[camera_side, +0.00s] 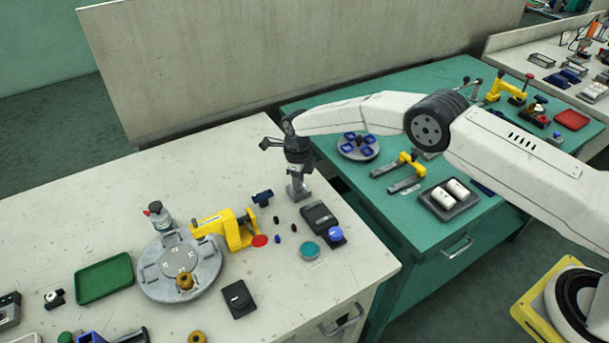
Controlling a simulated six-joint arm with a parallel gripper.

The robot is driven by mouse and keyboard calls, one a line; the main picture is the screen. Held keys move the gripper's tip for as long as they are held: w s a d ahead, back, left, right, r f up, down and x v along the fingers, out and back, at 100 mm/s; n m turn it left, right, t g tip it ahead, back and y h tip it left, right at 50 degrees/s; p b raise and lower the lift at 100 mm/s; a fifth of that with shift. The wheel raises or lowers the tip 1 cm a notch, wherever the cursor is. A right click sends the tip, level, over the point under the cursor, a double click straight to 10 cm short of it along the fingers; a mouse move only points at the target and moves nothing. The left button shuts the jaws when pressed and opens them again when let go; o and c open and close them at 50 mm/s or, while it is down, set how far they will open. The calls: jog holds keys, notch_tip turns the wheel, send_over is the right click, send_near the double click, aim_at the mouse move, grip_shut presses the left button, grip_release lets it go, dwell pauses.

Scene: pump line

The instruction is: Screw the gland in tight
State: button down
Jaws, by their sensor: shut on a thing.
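My gripper (299,170) points down at the back right of the pale worktable, directly over a small grey metal block (300,191) that stands upright there. The jaws are shut on a small part at the top of this block. I take this part to be the gland, but the gripper hides most of it and I cannot make out its shape. I cannot tell how deep it sits in the block.
A grey round plate (152,287), a yellow clamp (236,231) and a green tray (104,278) are to the left. A black device (320,216), a blue knob (335,234) and a teal disc (309,250) lie in front. A green bench (400,229) adjoins on the right.

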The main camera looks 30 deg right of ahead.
jog(key=c, duration=0.7)
grip_release()
jog(key=shift+o, duration=0.2)
jog(key=shift+r, duration=2.25)
